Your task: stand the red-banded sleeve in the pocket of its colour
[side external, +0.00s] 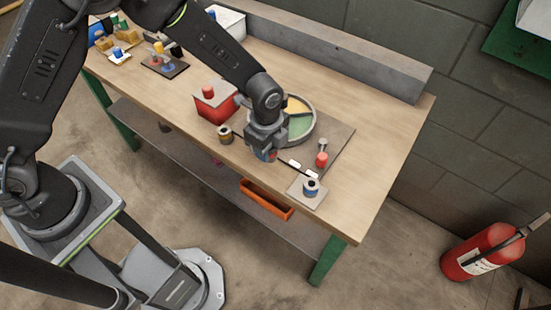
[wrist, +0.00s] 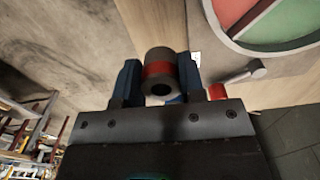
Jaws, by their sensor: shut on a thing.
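My gripper (side external: 266,151) is shut on the red-banded sleeve (wrist: 159,70), a grey hollow cylinder whose dark bore faces the wrist camera. The two blue fingers (wrist: 158,80) sit on either side of it. In the side external view my gripper largely hides the sleeve, near the front edge of the bench. The round divided dish (side external: 314,128) lies just behind my gripper, with yellow and green pockets showing and the rest covered by my arm. In the wrist view its grey rim (wrist: 219,33) is at upper right, with a red pocket (wrist: 233,9) and a green pocket (wrist: 273,25).
A yellow-banded sleeve (side external: 225,135) stands left of my gripper. A blue-banded sleeve (side external: 311,188) stands on a pale plate to the right, near a red-topped piece (side external: 321,159). A red box (side external: 212,107) stands behind left. A grey beam (side external: 340,60) runs along the back.

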